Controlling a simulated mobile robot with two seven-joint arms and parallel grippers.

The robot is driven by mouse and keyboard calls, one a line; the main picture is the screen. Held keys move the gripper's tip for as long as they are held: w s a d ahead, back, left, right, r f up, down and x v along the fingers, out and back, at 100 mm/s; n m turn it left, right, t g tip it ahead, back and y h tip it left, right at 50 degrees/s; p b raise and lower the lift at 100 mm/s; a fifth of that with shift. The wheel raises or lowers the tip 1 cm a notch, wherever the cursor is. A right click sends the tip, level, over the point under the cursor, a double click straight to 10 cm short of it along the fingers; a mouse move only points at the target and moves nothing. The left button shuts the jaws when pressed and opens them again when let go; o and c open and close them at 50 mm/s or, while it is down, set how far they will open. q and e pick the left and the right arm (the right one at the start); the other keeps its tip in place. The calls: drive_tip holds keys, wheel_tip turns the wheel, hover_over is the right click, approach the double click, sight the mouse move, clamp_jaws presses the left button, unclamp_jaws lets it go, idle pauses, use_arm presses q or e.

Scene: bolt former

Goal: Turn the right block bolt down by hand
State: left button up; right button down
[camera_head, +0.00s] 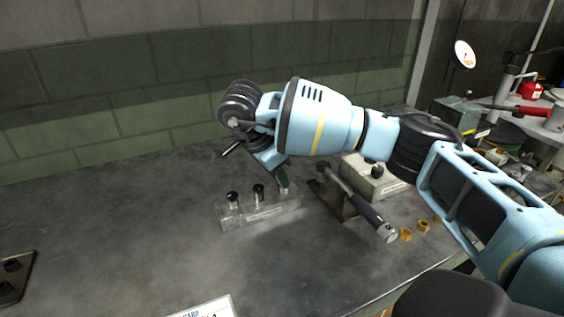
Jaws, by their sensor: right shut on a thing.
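A pale metal block (262,214) lies on the dark grey bench. Two black-headed bolts stand upright in it: the left bolt (233,198) and the middle bolt (258,192). My right gripper (283,185) reaches down from above at the block's right end. It is shut on the right block bolt (285,190), whose head is mostly hidden by the dark green fingers. How far that bolt is turned in cannot be seen. My left gripper is not in view.
Right of the block, a hammer-like tool with a dark grip (368,212) lies near a beige box (378,183). Several brass nuts (405,235) lie by the bench's front right edge. A white printed card (205,308) is at the bottom. The bench left of the block is mostly clear.

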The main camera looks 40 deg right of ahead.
drive_tip(key=m+p, duration=0.1)
drive_tip(key=m+g+p, duration=0.1)
drive_tip(key=m, duration=0.1)
drive_tip(key=shift+w+r+m+y+p, duration=0.25)
drive_tip(key=shift+r+m+y+p, duration=0.05)
drive_tip(key=shift+r+m+p, duration=0.1)
drive_tip(key=m, duration=0.1)
drive_tip(key=m+g+p, duration=0.1)
drive_tip(key=m, duration=0.1)
drive_tip(key=shift+w+d+f+m+g+y+p, duration=0.2)
drive_tip(key=shift+m+g+y+p, duration=0.1)
drive_tip(key=shift+y, duration=0.1)
drive_tip(key=shift+w+d+m, duration=0.1)
drive_tip(key=shift+m, duration=0.6)
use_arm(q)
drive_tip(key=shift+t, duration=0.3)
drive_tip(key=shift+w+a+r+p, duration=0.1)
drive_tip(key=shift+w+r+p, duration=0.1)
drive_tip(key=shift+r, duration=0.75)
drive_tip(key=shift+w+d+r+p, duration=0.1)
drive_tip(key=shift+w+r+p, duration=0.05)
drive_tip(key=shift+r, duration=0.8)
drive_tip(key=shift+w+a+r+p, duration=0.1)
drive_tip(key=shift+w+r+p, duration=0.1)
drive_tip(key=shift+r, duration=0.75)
use_arm(e)
drive_tip(key=shift+w+d+m+g+y, duration=0.1)
drive_tip(key=shift+m+g+y, duration=0.4)
drive_tip(key=shift+m, duration=0.7)
